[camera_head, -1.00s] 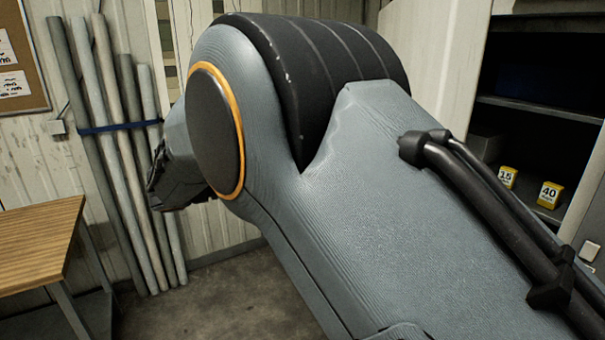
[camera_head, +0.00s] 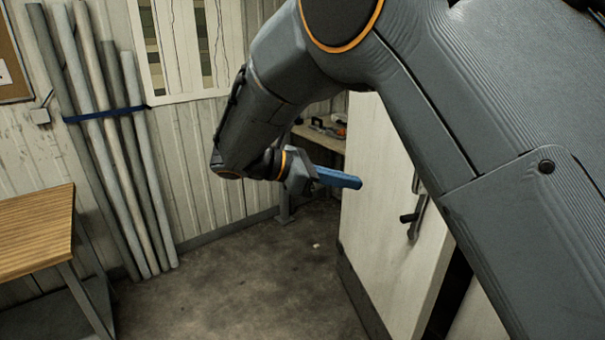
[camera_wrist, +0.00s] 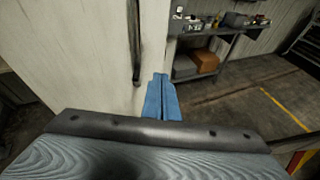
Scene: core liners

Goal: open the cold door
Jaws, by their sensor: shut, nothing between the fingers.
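A pale, scuffed door panel (camera_head: 375,200) stands right of centre in the head view, with a dark lever handle (camera_head: 412,218) on it. A dark gap runs along its lower right side; my arm hides much of that side, so I cannot tell how far it stands open. My gripper (camera_head: 358,182) has blue fingers, shut and empty, at the panel's left edge. In the wrist view the fingers (camera_wrist: 163,98) lie together beside the edge of the pale panel (camera_wrist: 80,60), with a dark vertical bar (camera_wrist: 135,40) above them. I cannot tell whether they touch it.
A wooden table (camera_head: 38,228) stands at the left, near strapped pipes (camera_head: 110,150) against the wall. A workbench (camera_wrist: 222,32) with boxes beneath stands beyond the panel in the wrist view.

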